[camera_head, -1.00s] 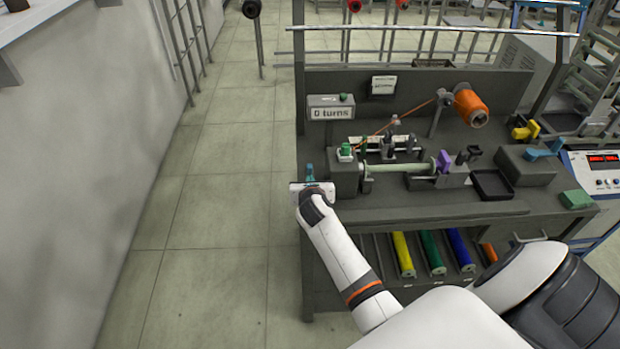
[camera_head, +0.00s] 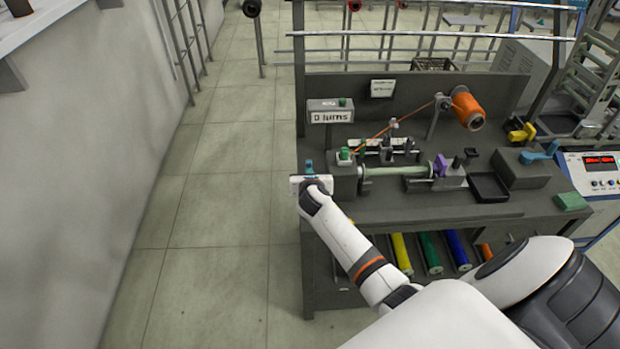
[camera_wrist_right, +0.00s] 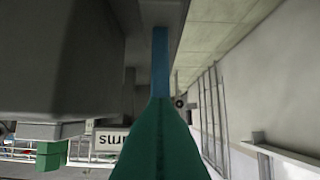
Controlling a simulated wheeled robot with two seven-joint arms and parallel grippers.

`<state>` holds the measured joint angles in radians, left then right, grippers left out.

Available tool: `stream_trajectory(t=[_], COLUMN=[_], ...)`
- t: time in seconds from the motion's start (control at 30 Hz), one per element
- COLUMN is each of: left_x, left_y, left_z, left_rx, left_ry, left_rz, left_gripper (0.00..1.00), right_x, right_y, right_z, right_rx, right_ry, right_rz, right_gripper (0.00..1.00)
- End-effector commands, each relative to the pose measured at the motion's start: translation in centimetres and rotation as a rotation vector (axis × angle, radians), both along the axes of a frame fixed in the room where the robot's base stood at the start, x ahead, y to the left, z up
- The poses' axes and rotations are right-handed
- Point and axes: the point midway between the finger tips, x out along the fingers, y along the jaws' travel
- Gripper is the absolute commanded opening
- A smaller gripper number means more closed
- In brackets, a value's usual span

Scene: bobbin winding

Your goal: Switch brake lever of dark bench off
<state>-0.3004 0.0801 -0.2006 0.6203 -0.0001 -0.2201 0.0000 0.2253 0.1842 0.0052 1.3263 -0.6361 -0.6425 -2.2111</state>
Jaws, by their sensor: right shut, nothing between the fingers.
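The dark bench (camera_head: 440,212) stands right of centre in the head view. A small blue upright piece (camera_head: 309,165), apparently the brake lever, shows at its left end. In the right wrist view a narrow blue bar (camera_wrist_right: 160,62) shows just beyond my fingertips. My right gripper (camera_head: 310,178) is at the bench's left end, close to this piece. Its green fingers (camera_wrist_right: 160,112) are shut with nothing between them. Whether they touch the blue bar I cannot tell. The white gripper body hides the lower part of the piece. My left gripper is out of view.
A winder holds a pale green rod (camera_head: 392,171) right of my gripper. A "0 turns" counter (camera_head: 331,117) and an orange spool (camera_head: 467,108) stand behind. Another blue lever (camera_head: 540,153) sits on a grey box at right. Clear floor (camera_head: 215,220) lies left.

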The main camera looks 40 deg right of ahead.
Motion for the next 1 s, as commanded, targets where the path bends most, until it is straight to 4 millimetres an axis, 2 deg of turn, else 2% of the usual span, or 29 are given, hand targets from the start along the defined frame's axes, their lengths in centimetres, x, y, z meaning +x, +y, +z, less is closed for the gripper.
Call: stream_trajectory(t=[0.03, 0.3, 0.6, 1.0], left_x=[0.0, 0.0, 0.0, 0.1], left_y=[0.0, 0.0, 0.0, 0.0], left_z=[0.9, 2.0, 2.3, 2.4], left_rx=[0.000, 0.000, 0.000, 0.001], left_ry=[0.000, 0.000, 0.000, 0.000], left_rz=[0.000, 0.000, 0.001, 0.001], left_gripper=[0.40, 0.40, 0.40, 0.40], right_x=[0.4, 2.3, 3.9, 4.5], right_y=[-0.4, -1.5, -2.4, -2.8], right_z=[0.8, 1.2, 1.2, 1.3], right_rx=[-0.005, -0.004, -0.002, -0.002], right_ry=[0.000, 0.000, -0.001, -0.003], right_rz=[0.001, 0.000, 0.000, 0.000], right_gripper=[0.00, 0.00, 0.00, 0.00])
